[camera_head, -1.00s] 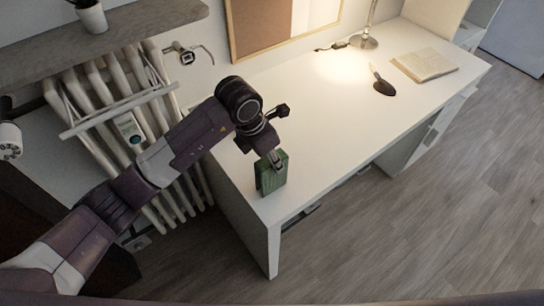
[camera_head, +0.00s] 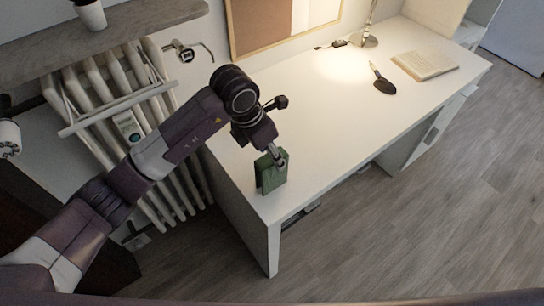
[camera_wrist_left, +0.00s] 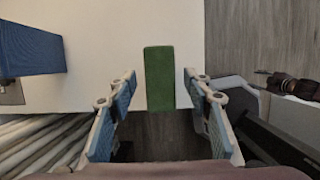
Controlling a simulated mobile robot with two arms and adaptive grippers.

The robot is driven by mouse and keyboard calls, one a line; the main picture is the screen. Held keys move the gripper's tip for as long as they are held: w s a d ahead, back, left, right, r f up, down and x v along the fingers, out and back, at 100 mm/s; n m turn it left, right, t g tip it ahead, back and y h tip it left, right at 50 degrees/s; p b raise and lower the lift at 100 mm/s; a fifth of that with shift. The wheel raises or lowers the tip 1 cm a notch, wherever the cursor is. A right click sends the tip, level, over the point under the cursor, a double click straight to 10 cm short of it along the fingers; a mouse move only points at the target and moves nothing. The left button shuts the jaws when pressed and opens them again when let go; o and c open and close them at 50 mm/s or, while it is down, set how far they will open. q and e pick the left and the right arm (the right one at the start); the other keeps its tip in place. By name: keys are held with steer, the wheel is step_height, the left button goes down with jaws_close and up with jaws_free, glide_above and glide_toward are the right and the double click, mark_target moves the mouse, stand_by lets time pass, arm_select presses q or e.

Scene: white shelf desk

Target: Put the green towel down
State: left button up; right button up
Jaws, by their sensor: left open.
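The green towel (camera_head: 272,175) stands as an upright folded block on the near left end of the white desk (camera_head: 330,125). In the left wrist view the towel (camera_wrist_left: 159,75) shows as a narrow green strip, with the desk surface around it. My left gripper (camera_head: 276,158) is at the towel's top in the head view. In the left wrist view the left gripper (camera_wrist_left: 160,88) is open, with one finger on each side of the towel and a visible gap on both sides.
A blue object (camera_wrist_left: 30,48) is at the upper left in the wrist view. An open book (camera_head: 425,64), a dark object with a light handle (camera_head: 383,84) and a lamp (camera_head: 368,35) are at the desk's far end. The desk's middle is clear. A radiator (camera_head: 100,90) stands left.

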arm_select(q)
steer(key=b+v, duration=0.1)
steer(key=v, duration=0.9)
steer(key=shift+b, duration=0.4)
